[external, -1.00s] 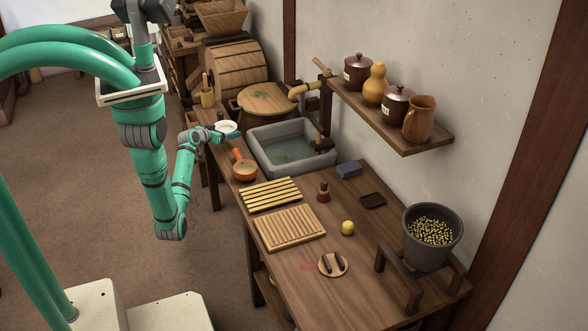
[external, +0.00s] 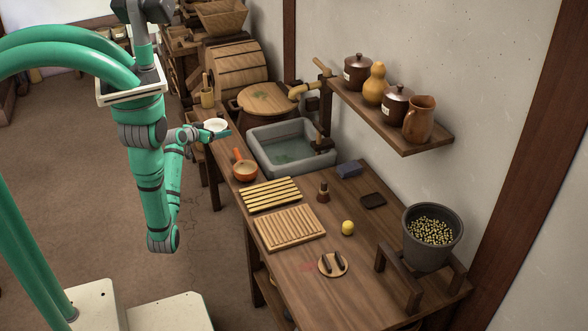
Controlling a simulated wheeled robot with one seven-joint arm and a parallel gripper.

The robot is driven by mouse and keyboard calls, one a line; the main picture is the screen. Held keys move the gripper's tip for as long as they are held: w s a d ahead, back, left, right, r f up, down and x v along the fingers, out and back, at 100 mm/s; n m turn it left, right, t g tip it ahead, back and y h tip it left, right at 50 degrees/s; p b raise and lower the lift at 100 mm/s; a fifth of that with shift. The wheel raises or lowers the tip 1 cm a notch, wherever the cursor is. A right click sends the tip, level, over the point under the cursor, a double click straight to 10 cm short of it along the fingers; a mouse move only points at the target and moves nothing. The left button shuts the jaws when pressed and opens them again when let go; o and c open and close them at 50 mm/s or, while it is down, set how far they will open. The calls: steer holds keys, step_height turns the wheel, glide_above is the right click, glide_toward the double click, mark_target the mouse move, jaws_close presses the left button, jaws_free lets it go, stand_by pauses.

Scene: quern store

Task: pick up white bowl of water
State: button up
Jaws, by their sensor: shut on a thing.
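The white bowl (external: 216,124) is a small, shallow, pale round dish at the far left end of the wooden counter. My gripper (external: 218,133) is shut on the bowl, reaching it from the near left side. The bowl looks roughly level and seems to be held over the counter's left edge. Its height above the wood is hard to judge here. The fingertips are small and partly hidden by the bowl, and I cannot make out the water inside it.
An orange ladle-like pan (external: 245,170) lies on the counter (external: 283,280) close by. A grey stone sink (external: 262,150) stands to the right. A lidded wooden tub (external: 268,98) is behind. Open floor (external: 60,160) lies to the left.

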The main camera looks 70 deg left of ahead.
steer(key=shift+w+d+v, duration=0.15)
steer(key=shift+v, duration=0.65)
steer(key=shift+w+d+v, duration=0.1)
steer(key=shift+v, duration=0.65)
steer(key=shift+r, duration=0.15)
